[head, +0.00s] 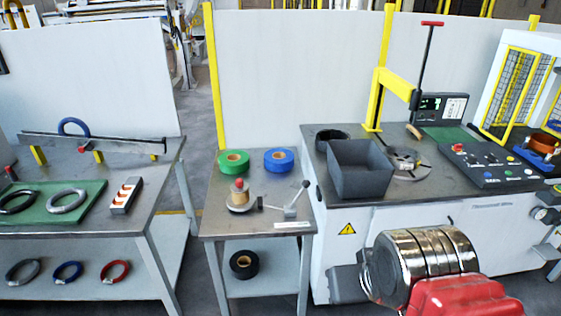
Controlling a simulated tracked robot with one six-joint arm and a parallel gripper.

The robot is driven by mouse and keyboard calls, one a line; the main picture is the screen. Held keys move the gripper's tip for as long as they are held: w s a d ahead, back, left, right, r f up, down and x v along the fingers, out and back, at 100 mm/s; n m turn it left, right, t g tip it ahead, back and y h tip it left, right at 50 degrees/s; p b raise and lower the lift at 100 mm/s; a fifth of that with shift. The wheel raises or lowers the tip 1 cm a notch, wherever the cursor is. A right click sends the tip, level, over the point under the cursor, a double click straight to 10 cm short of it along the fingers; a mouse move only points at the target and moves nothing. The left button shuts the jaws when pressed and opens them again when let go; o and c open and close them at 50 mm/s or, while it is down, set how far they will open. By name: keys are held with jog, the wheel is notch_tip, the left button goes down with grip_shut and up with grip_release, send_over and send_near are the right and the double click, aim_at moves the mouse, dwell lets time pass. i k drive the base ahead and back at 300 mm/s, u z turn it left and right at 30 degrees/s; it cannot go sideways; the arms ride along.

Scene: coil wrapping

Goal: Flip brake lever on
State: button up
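A small metal lever with a dark ball knob (304,185) stands on the small middle table, angled up to the right from a base beside a tape spool holder (240,197). It looks like the brake lever; its label is too small to read. A tall black lever with a red T-handle (431,24) rises behind the machine bench at the right. My red and metallic arm part shows at the bottom right, apart from both levers. My gripper's fingers are not in view.
Green (233,162) and blue (279,160) tape rolls lie at the back of the small table (224,225). A grey bin (360,170), yellow post (376,100) and control panel (490,165) are on the right bench. A workbench with rings stands left.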

aim_at(306, 183)
jog(key=k, duration=0.65)
jog(key=u, duration=0.3)
jog(key=i, duration=0.4)
jog(key=u, duration=0.55)
jog(key=i, duration=1.15)
jog(key=z, duration=0.3)
